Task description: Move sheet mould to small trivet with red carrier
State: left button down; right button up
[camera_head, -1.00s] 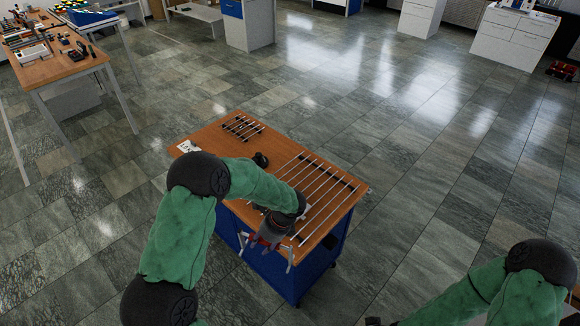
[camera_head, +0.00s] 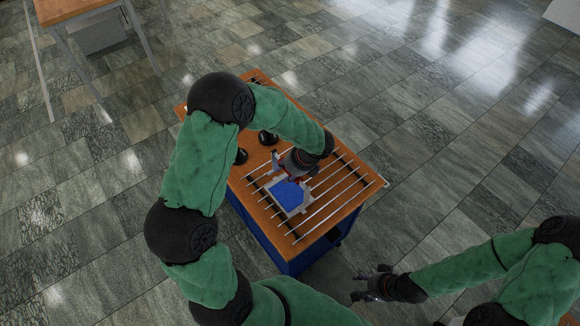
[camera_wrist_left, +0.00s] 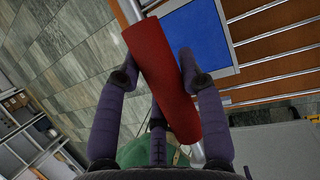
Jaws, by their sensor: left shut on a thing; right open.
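My left gripper (camera_head: 291,176) is shut on the red carrier, a red cylinder (camera_wrist_left: 160,62) between its fingers in the left wrist view. The sheet mould, a blue sheet in a grey frame (camera_head: 287,194), lies flat beside the gripper, over the long-rod trivet (camera_head: 335,189). The blue sheet also shows in the left wrist view (camera_wrist_left: 197,38). I cannot tell whether the mould touches the rods. The small trivet (camera_head: 258,77) is at the table's far end, mostly hidden behind my left arm. My right gripper (camera_head: 369,284) is open and empty, off the table's front right.
The trivets stand on a wooden-topped blue cabinet (camera_head: 237,186). Two small black objects (camera_head: 267,138) sit on the top left of the long rods. Another wooden table (camera_head: 70,8) is at the far left. Tiled floor around is clear.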

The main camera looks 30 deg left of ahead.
pick_arm(q)
jog(key=shift+s+r, duration=0.15)
jog(key=shift+a, duration=0.15)
jog(key=shift+w+a, duration=0.1)
jog(key=shift+w, duration=0.1)
jog(key=shift+f+b, duration=1.95)
jog(key=shift+f, duration=0.85)
jog(key=shift+f+b, duration=0.35)
jog(key=shift+f, duration=0.25)
jog(key=shift+r, duration=0.15)
dwell(0.4)
jog(key=shift+r+p, duration=2.1)
jog(key=shift+r, duration=0.35)
jog(key=shift+f, duration=0.1)
